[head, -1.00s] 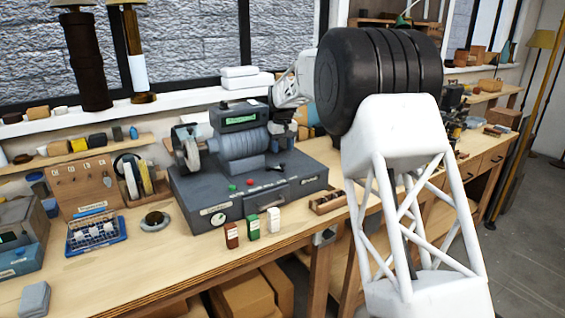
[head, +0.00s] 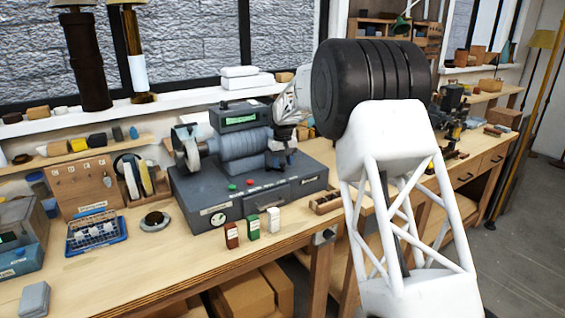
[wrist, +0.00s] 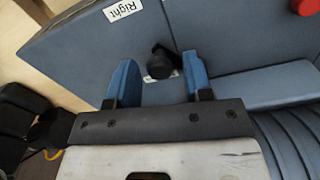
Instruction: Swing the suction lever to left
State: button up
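The suction lever (wrist: 160,65) is a short black lever with a round knob on the grey machine (head: 250,198). In the wrist view it stands close to the white "Right" label (wrist: 122,10). My gripper (wrist: 161,80) is open, with one blue finger on each side of the lever and visible gaps between. I cannot tell whether the fingertips reach down to the knob's height. In the head view my gripper (head: 281,160) is over the right part of the machine's top and hides the lever.
A red button (wrist: 305,6) is on the machine's panel at the wrist view's upper right. A ribbed grey cylinder (head: 243,143) and a grinding wheel (head: 187,148) are left of my gripper. Small red, green and white boxes (head: 252,227) stand in front.

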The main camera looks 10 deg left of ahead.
grip_shut()
jog(key=shift+s, duration=0.15)
jog(key=shift+s+a+m, duration=0.15)
jog(key=shift+s+m, duration=0.2)
jog(key=shift+m, duration=0.45)
jog(key=shift+s+a+m, duration=0.1)
jog(key=shift+s+m, duration=0.25)
jog(key=shift+m, duration=0.45)
jog(key=m, duration=0.1)
jog(key=s+a+m, duration=0.1)
jog(key=m, duration=0.1)
jog(key=shift+s+a+m, duration=0.1)
jog(key=shift+s+m, duration=0.2)
jog(key=m, duration=0.1)
jog(key=s+a+m, duration=0.1)
jog(key=m, duration=0.1)
jog(key=shift+a+m, duration=0.25)
jog(key=shift+m, duration=0.05)
jog(key=shift+s+a+m, duration=0.2)
jog(key=shift+a+m, duration=0.3)
jog(key=shift+m, duration=0.4)
jog(key=shift+s+a+m, duration=0.2)
jog(key=shift+a+m, duration=0.25)
jog(key=shift+m, duration=0.45)
